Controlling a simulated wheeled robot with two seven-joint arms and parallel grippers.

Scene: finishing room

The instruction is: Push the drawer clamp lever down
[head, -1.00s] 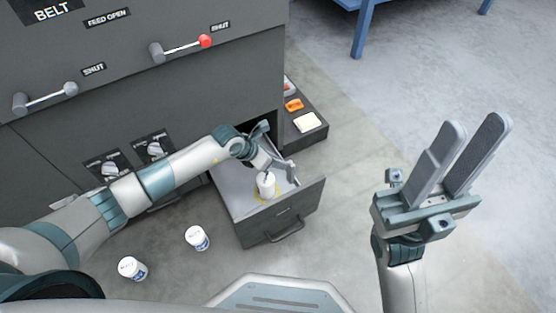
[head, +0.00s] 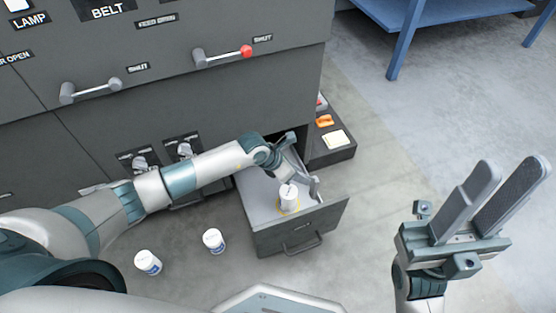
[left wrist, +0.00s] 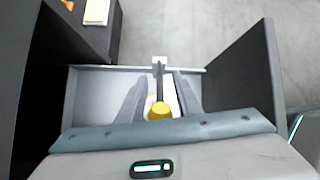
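The drawer (head: 262,241) stands open at the base of the dark cabinet. A white container (head: 289,201) stands upright in it, inside a yellow ring on the drawer floor. My left gripper (head: 302,181) reaches down into the drawer beside the container. In the left wrist view the two fingers of my left gripper (left wrist: 160,82) are apart. A dark lever with a yellow knob (left wrist: 159,111) shows between them; I cannot tell whether they touch it. In the head view the lever cannot be made out. My right gripper (head: 513,170) is open and empty at the right, over the floor.
Two white containers (head: 148,263) (head: 214,241) stand to the left of the drawer. A dark tray (head: 322,157) with an orange item (head: 324,120) and a pale yellow block (head: 334,138) is behind it. A blue table (head: 440,38) is at the back right. Levers (head: 222,55) line the cabinet front.

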